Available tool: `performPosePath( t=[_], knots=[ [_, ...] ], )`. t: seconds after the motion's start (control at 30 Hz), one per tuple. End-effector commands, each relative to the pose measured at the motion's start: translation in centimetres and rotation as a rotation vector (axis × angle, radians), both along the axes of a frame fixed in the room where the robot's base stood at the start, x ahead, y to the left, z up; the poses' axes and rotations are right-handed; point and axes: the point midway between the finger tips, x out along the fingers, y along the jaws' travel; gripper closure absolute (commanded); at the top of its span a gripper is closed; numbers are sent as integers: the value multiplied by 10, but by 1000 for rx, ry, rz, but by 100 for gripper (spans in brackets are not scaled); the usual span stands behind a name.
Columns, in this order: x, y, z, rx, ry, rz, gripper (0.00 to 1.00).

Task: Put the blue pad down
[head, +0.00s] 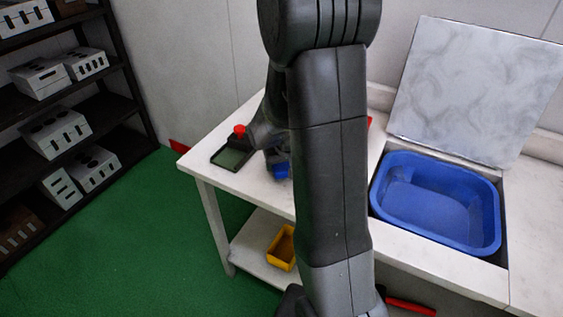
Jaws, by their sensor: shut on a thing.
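The blue pad (282,172) shows only in part in the head view, just left of my upright arm. It is low over the white table or touching it; I cannot tell which. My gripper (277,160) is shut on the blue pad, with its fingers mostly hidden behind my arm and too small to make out.
A dark tray with a green inside (232,158) lies left of my gripper, with a red knob (240,130) behind it. A blue basin (440,205) sits in the counter at right under a raised marbled lid (478,85). A yellow bin (283,246) stands on the lower shelf.

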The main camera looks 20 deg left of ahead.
Motion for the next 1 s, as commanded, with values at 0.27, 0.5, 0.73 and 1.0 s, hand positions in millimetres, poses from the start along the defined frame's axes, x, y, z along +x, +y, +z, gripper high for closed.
performPosePath(
  t=[0.27,0.5,0.73,1.0],
  knots=[
    [0,0,-1,1,-2,0,66],
    [0,0,-4,1,-1,0,20],
    [0,0,-5,0,1,-1,19],
    [0,0,-2,0,1,-1,19]
  ],
)
